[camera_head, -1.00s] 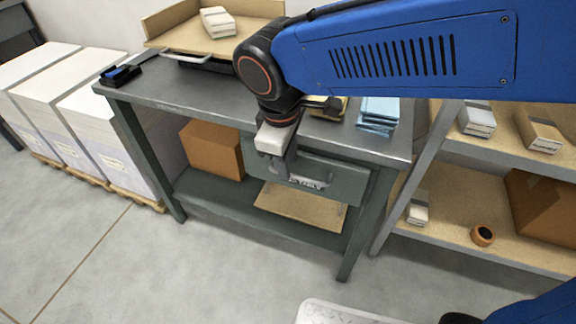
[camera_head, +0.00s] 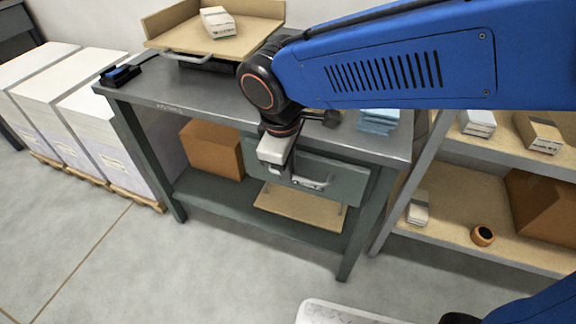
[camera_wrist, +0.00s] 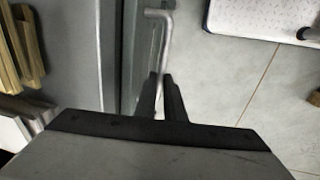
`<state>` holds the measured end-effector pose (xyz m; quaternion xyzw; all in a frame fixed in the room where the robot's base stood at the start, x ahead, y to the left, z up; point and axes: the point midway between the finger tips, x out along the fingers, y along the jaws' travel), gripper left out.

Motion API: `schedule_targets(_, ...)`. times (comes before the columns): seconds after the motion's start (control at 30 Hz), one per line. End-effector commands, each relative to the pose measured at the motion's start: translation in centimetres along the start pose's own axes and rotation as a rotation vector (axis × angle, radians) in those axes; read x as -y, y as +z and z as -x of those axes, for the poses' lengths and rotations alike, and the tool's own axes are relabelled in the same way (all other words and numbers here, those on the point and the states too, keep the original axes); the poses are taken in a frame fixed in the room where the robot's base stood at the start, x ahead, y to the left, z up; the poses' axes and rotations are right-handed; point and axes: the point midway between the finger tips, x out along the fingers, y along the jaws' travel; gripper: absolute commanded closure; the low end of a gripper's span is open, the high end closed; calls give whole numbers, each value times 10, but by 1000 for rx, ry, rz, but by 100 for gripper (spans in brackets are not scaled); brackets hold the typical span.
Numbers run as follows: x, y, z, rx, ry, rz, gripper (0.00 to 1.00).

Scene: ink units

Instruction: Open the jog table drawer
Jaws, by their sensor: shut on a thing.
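The jog table (camera_head: 200,93) is a dark grey workbench with a grey-green drawer (camera_head: 347,182) under its top at the right. A grey bar handle (camera_head: 318,187) runs across the drawer front; it also shows in the wrist view (camera_wrist: 165,40). My gripper (camera_head: 288,178) is at the left part of the handle, and in the wrist view its two dark fingers (camera_wrist: 161,92) are shut on the bar. The drawer front sits close under the table edge; I cannot tell if it stands out a little. My wrist hides the drawer's upper left part.
A wooden tray (camera_head: 185,40) stands on the tabletop, with blue pads (camera_head: 379,118) at its right. A cardboard box (camera_head: 212,148) sits on the lower shelf. A shelf rack (camera_head: 470,235) stands close at right, paper stacks (camera_head: 105,130) at left.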

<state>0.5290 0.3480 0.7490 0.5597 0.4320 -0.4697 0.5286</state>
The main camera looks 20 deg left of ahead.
Motion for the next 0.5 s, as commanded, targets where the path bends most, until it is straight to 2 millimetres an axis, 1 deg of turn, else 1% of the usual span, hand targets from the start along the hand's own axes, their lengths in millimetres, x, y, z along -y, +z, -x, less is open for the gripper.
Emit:
schedule_targets(0.17, 15, 0, 3, 0, -1, 3, 100)
schedule_targets(0.27, 31, 0, 6, -1, -1, 4, 100)
schedule_targets(0.37, 52, -1, 10, -2, 0, 6, 100)
schedule_targets(0.5, 86, -1, 16, -1, -1, 8, 100)
